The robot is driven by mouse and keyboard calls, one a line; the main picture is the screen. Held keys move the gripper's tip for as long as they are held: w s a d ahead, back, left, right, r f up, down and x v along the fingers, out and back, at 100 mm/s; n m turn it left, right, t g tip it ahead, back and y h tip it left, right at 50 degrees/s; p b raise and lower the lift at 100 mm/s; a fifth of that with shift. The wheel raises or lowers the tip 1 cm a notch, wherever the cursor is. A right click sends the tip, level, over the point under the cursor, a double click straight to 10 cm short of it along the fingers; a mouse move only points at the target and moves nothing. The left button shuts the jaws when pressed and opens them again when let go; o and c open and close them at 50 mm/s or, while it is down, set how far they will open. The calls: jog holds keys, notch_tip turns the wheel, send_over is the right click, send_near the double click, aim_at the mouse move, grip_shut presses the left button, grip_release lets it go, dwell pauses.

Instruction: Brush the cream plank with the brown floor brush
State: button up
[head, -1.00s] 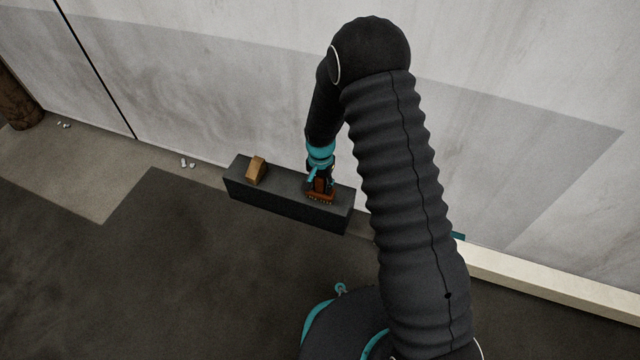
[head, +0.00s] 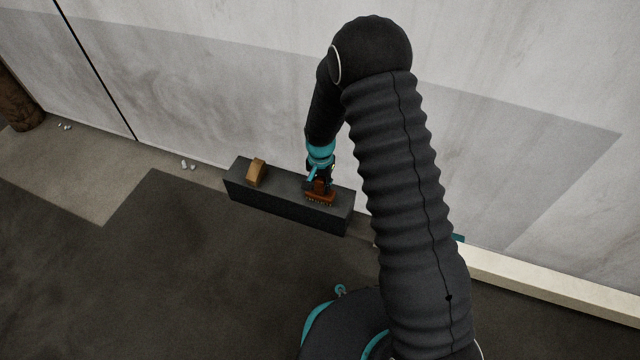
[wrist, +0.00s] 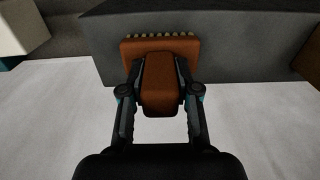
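The brown floor brush (head: 320,198) is upright at the right end of a dark block, its pale bristles along its lower edge. I cannot tell whether it rests on the block or is just above it. My gripper (head: 320,184) points down at it. In the wrist view my gripper's fingers (wrist: 158,80) close on both sides of the brush's raised grip (wrist: 160,88). The cream plank (head: 560,284) lies along the wall's foot at the right, partly hidden by my arm. A cream piece, probably its end, shows in the wrist view's top left corner (wrist: 22,28).
The dark block (head: 285,209) stands near the pale wall (head: 220,80) and also bears a tan wedge-shaped piece (head: 256,172). Small pale bits (head: 187,165) lie by the wall. A brown cylinder (head: 18,95) stands far left. The dark floor at left (head: 150,260) is clear.

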aim_at(320, 178)
grip_shut()
jog(key=shift+r, duration=0.15)
jog(key=shift+r+p, duration=1.75)
jog(key=shift+r, duration=1.15)
